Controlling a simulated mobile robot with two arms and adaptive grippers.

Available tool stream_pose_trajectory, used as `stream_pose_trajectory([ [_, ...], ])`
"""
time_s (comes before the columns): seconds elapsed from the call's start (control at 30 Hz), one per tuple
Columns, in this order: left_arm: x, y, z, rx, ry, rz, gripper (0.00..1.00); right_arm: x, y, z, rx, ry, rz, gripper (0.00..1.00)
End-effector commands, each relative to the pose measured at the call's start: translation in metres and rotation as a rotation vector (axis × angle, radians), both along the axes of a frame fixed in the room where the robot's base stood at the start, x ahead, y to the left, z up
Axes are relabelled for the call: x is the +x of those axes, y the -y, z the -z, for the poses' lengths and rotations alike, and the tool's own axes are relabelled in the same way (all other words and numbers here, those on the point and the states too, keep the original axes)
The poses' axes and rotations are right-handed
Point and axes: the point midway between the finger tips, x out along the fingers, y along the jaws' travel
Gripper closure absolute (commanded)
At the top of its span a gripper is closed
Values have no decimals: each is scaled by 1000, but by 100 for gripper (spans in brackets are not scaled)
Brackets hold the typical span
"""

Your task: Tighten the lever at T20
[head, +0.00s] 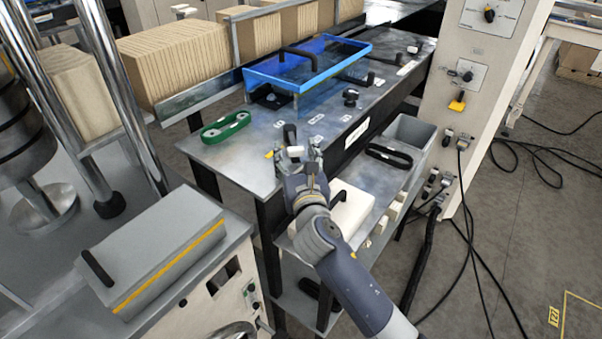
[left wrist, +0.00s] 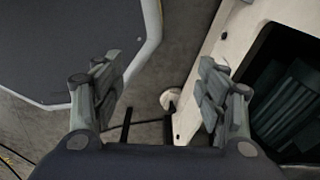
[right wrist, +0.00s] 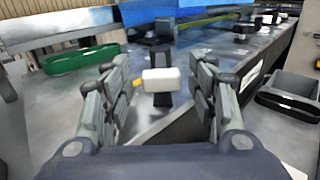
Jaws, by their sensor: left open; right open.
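My right gripper (head: 295,155) is over the near corner of the metal table (head: 235,162). In the right wrist view, its two fingers (right wrist: 160,95) are open and apart. A lever-like part with a white block head (right wrist: 162,80) and a dark post shows between and beyond them, with a small yellow piece at its left. I cannot tell whether any finger touches it. No T20 marking is readable. My left gripper (left wrist: 157,75) is open and empty, seen only in its wrist view.
A green oval handle (head: 225,127) lies on the table, left of my right gripper. A blue tray (head: 262,78) and black knobs (head: 350,97) are farther back. A grey bin (head: 408,132) and black oval handle (head: 389,156) are at right. Cables (head: 470,240) hang to the floor.

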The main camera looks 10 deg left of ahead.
Motion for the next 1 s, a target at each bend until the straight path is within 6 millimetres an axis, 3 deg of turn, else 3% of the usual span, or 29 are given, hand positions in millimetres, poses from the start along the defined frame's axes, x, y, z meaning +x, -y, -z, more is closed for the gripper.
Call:
stream_pose_trajectory([
  [0.3,1,1,0,-1,2,0,33,-57,23,1,-2,-1,-3,47],
  [0.5,2,2,0,-2,3,0,33,-85,35,1,-1,-3,-2,47],
  [0.93,2,2,0,-3,3,0,33,-96,39,1,-1,-2,-2,47],
  [0.97,2,2,0,-3,3,0,36,-96,39,1,-1,-2,-2,47],
  [1.0,2,2,0,-3,3,0,45,-96,39,1,2,-4,-1,47],
])
